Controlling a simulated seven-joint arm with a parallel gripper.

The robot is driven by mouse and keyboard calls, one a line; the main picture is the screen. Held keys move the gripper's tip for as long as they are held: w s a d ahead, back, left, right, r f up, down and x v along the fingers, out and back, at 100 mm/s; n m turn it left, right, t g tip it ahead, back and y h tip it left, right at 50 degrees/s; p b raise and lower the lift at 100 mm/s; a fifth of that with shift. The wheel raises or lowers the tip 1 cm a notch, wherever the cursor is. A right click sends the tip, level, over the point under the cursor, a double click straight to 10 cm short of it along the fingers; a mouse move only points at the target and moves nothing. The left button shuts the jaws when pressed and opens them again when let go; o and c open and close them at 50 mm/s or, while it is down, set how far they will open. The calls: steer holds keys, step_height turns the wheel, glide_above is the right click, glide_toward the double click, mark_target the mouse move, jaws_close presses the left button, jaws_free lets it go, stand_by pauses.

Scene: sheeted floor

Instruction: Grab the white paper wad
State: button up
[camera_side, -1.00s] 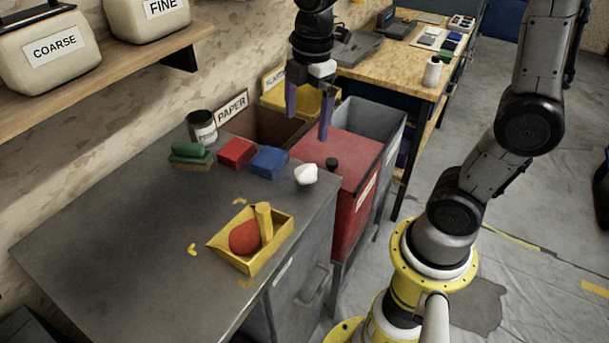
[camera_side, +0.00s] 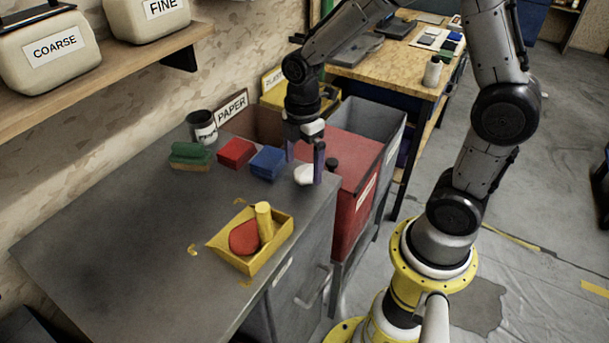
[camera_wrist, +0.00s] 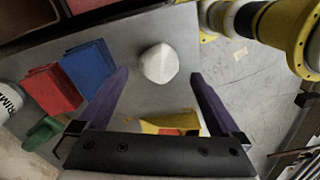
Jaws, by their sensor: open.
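The white paper wad (camera_side: 304,175) sits on the grey cabinet top near its right edge. In the wrist view the wad (camera_wrist: 159,63) lies just beyond the fingertips, roughly centred between them, and nothing is between the fingers. My gripper (camera_side: 305,172) is open, with its two purple fingers apart and pointing down at the wad. In the side view one finger partly covers the wad's right side. The fingers also show in the wrist view (camera_wrist: 160,75).
A blue block (camera_side: 268,163), a red block (camera_side: 236,153) and a green-topped sponge (camera_side: 190,156) lie left of the wad. A yellow tray (camera_side: 275,251) with red and yellow items stands in front. A red bin (camera_side: 352,155) stands beyond the right edge.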

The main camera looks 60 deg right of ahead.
mark_target(303, 168)
steer(key=shift+w+d+f, duration=0.15)
steer(key=shift+f, duration=1.75)
steer(key=c, duration=1.5)
steer(key=shift+o, duration=0.2)
steer(key=shift+r, duration=0.15)
